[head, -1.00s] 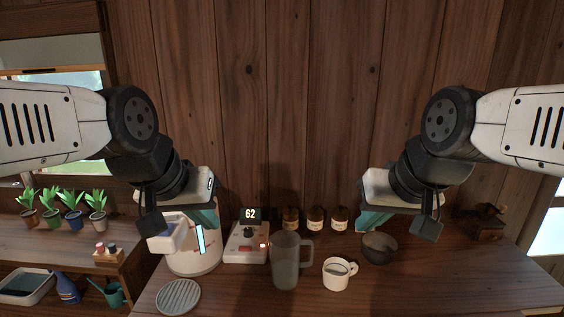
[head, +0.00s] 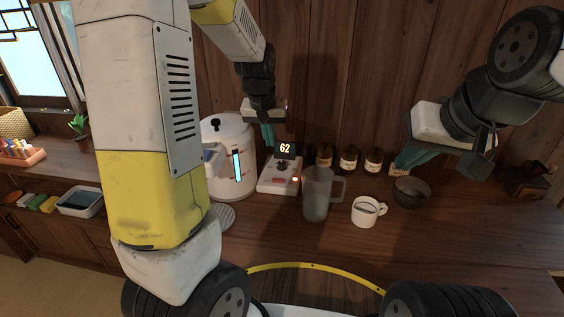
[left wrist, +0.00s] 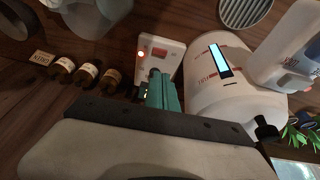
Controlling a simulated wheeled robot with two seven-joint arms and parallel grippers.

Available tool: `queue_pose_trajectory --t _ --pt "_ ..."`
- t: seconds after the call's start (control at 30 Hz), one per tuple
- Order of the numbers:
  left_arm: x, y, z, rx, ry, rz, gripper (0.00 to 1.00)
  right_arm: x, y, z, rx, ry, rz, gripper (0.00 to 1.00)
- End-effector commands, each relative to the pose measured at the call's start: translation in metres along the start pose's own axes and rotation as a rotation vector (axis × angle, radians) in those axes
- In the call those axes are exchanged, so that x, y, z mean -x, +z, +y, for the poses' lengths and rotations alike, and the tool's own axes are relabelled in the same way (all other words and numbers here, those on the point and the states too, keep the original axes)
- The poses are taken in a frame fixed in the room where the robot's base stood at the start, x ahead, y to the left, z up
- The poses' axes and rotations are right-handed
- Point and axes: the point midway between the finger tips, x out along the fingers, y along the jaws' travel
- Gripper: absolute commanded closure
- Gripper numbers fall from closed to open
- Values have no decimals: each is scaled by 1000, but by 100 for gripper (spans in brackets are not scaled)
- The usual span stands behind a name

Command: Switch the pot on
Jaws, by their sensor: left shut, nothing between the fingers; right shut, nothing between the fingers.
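The white pot (head: 228,135) with a black lid knob and glowing blue level strip stands on the counter; it also shows in the left wrist view (left wrist: 215,103). Beside it is a white control box (head: 270,187) with a display reading 62, a dark knob, a red switch and a lit red lamp. The box also shows in the left wrist view (left wrist: 168,48). My left gripper (head: 269,143) is shut and empty, pointing down at the box's display end; its teal fingers (left wrist: 160,82) partly hide the box. I cannot tell whether they touch it. My right gripper (head: 400,165) is shut and empty.
A clear pitcher (head: 317,200), a white mug (head: 365,212) and a dark bowl (head: 409,194) stand right of the box. Several brown jars (head: 348,160) line the wall. A round grate (head: 223,215) lies before the pot. The counter's front right is clear.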

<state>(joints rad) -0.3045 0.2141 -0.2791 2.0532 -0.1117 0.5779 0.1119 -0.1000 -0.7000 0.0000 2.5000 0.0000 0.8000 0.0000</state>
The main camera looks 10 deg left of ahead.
Motion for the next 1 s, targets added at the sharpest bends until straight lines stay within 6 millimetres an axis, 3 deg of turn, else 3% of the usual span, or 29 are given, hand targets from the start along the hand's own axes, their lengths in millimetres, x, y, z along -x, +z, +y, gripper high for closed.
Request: queue_pose_trajectory --t 0.03,0.2,0.77,1.0 --pt "-13 -4 0 -6 -14 -10 100 0 0 0 0 0 0 100" --pt "-35 -13 -1 -14 -42 -21 100 0 0 0 0 0 0 100" --pt "-47 -14 -2 -16 -49 -24 100 0 0 0 0 0 0 100" --pt "-90 -12 -5 -14 -50 -28 100 0 0 0 0 0 0 100"
